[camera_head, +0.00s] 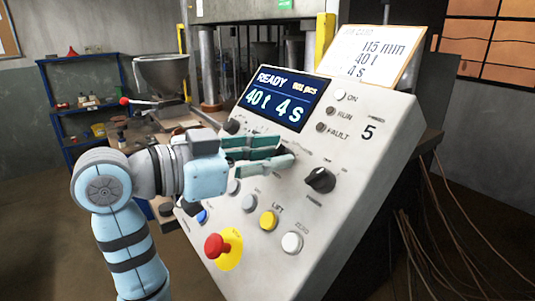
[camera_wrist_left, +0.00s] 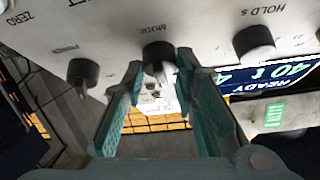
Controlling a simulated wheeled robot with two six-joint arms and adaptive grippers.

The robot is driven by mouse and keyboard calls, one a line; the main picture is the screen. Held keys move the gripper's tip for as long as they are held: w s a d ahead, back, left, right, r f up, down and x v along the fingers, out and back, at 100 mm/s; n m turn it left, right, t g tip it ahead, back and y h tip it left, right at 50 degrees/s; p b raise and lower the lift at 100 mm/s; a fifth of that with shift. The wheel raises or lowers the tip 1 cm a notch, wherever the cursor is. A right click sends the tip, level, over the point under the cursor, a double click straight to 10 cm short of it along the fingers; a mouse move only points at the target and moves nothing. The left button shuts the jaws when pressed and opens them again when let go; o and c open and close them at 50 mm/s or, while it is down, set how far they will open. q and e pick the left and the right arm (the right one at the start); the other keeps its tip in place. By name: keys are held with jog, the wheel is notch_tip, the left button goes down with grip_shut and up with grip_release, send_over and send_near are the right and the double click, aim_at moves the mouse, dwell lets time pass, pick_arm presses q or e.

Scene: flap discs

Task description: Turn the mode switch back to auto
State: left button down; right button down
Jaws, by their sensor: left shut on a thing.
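The mode switch (camera_wrist_left: 157,50) is a dark round knob under the label MODE in the left wrist view, where the panel appears upside down. My left gripper (camera_head: 286,153) reaches the panel from the left, with its teal fingers at the panel face. In the left wrist view its fingertips (camera_wrist_left: 159,66) sit on both sides of the mode switch and are shut on it. In the head view the fingers hide the switch. I cannot read which position it points to. My right gripper is not in view.
A black power knob (camera_head: 320,180) sits right of my fingers. A hold knob (camera_head: 232,126) sits to their left. Below are a yellow lift button (camera_head: 268,220), a white zero button (camera_head: 292,242) and a red emergency stop (camera_head: 216,246). The display (camera_head: 284,98) reads READY.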

pick_arm(q)
jog(key=c, duration=1.3)
grip_release()
jog(key=v, duration=1.2)
